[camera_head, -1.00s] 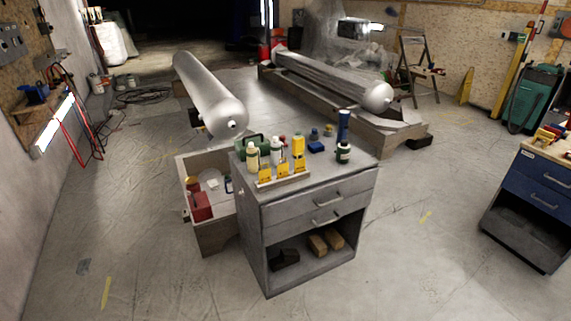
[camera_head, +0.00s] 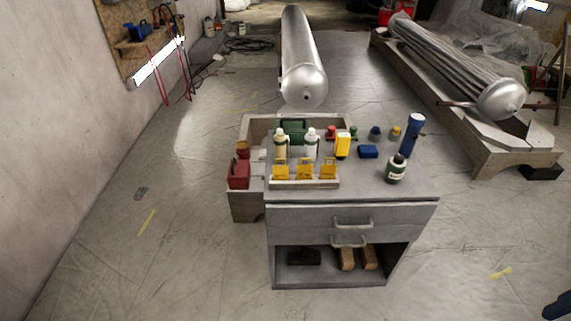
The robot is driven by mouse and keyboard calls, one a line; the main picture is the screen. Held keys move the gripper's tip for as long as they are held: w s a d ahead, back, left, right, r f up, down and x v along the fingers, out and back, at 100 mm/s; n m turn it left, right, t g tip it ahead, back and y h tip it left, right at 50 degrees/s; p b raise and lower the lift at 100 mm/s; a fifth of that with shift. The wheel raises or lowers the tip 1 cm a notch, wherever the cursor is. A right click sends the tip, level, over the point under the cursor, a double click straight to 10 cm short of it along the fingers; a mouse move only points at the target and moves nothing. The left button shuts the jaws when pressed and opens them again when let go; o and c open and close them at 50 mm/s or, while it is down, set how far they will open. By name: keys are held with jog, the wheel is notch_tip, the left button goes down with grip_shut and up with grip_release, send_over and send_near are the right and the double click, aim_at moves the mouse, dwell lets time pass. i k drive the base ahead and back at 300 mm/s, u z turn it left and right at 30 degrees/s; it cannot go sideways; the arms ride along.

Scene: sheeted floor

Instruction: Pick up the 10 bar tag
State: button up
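Several yellow tags stand in a row in a pale holder (camera_head: 304,184) at the front left of the grey cabinet's top (camera_head: 370,185). I see a left tag (camera_head: 280,172), a middle tag (camera_head: 304,171) and a right tag (camera_head: 328,170). Their print is too small to read, so I cannot tell which is the 10 bar tag.
Behind the tags stand a cream bottle (camera_head: 281,146), a white bottle (camera_head: 312,145) and a yellow item (camera_head: 343,146). A dark green bottle (camera_head: 396,169) and a blue cylinder (camera_head: 412,136) stand at right.

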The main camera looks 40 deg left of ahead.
aim_at(305, 171)
jog(key=u, duration=0.8)
jog(key=i, duration=0.9)
jog(key=u, duration=1.2)
jog(key=i, duration=0.25)
jog(key=u, duration=0.25)
